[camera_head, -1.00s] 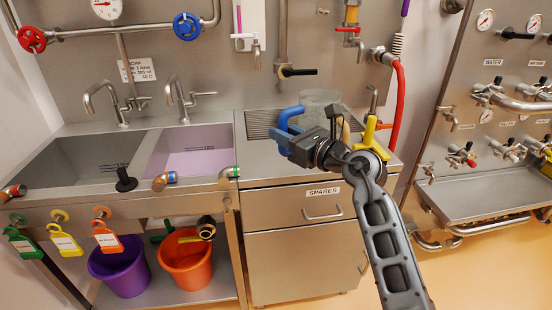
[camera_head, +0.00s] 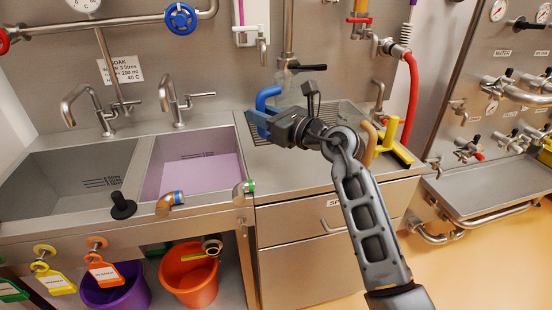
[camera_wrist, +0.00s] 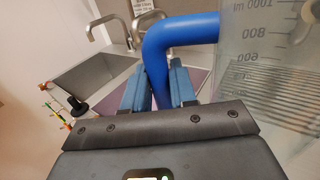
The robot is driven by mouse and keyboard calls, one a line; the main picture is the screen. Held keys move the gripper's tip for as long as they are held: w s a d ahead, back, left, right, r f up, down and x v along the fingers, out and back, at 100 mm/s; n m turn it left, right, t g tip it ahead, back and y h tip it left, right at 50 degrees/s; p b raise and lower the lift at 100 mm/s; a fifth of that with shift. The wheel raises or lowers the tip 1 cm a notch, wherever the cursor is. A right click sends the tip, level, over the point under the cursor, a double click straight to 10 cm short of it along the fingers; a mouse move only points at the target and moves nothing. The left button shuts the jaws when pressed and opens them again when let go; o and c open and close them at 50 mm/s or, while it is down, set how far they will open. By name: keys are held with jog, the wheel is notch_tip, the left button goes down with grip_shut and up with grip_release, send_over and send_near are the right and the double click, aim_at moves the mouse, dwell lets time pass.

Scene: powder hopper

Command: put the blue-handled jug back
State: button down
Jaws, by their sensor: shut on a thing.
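The blue-handled jug is a clear, graduated vessel; its blue handle (camera_head: 267,96) shows above the drainer at the middle of the head view. In the wrist view the handle (camera_wrist: 180,35) bends down between my fingers, and the clear body (camera_wrist: 262,65) with its volume marks stands upright at the right. My gripper (camera_head: 260,120) is shut on the handle; its blue fingers (camera_wrist: 160,88) press it from both sides. My wrist hides much of the jug in the head view. I cannot tell whether its base touches the drainer.
The ribbed steel drainer (camera_head: 345,112) lies beneath. The lilac sink basin (camera_head: 195,175) is to its left. A yellow-handled thing (camera_head: 394,148) and a tan handle (camera_head: 369,143) stand right of my wrist. A tap (camera_head: 305,68) hangs at the wall behind; a red hose (camera_head: 411,100) is at right.

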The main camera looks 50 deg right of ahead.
aim_at(262, 135)
jog(key=f, duration=0.5)
jog(key=shift+w+f+b, duration=0.15)
jog(key=shift+w+b, duration=0.1)
jog(key=shift+b, duration=0.1)
jog(key=shift+f+b, duration=0.4)
jog(key=shift+f, duration=1.9)
